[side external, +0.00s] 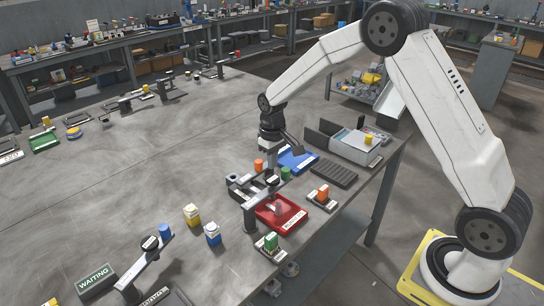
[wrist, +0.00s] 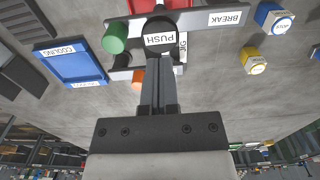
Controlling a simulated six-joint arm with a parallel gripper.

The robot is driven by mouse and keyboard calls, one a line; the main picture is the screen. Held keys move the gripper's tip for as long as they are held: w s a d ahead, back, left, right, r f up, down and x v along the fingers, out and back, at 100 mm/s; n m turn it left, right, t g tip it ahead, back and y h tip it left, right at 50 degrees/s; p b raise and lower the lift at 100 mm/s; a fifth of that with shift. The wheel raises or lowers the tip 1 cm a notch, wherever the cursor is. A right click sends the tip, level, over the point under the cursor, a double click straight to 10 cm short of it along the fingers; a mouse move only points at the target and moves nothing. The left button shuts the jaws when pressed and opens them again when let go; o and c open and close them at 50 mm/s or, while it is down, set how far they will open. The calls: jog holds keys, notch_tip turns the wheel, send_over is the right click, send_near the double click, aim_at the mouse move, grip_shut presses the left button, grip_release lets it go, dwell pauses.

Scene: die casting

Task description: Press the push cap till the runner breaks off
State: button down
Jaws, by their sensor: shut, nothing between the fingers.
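The black push cap (wrist: 160,36), labelled PUSH, sits on the grey bar of the break jig (wrist: 205,20). In the side view the cap (side external: 273,180) is small, directly below my gripper (side external: 273,168). My gripper (wrist: 158,58) is shut and empty, pointing down, its fingertips at the cap's near edge in the wrist view. I cannot tell whether they touch it. The runner cannot be made out; the jig and my gripper cover that area.
A green cylinder (wrist: 115,38) and an orange one (wrist: 138,80) stand close to the cap. A blue cooling tray (wrist: 72,62) lies to the left. A red tray (side external: 286,222) lies in front of the jig. Blue and yellow capped blocks (side external: 212,233) (side external: 191,214) stand left on the table.

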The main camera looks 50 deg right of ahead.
jog(key=shift+r, duration=1.2)
jog(key=shift+s, duration=0.1)
jog(key=shift+s+a+r, duration=0.15)
jog(key=shift+s, duration=0.1)
jog(key=s+a+t, duration=0.1)
jog(key=s+a, duration=0.1)
jog(key=s, duration=0.8)
jog(key=s+a+r+t, duration=0.1)
jog(key=s+a, duration=0.1)
jog(key=s, duration=0.8)
jog(key=shift+s+a+t, duration=0.2)
jog(key=shift+a+t, duration=0.1)
jog(key=shift+a, duration=0.05)
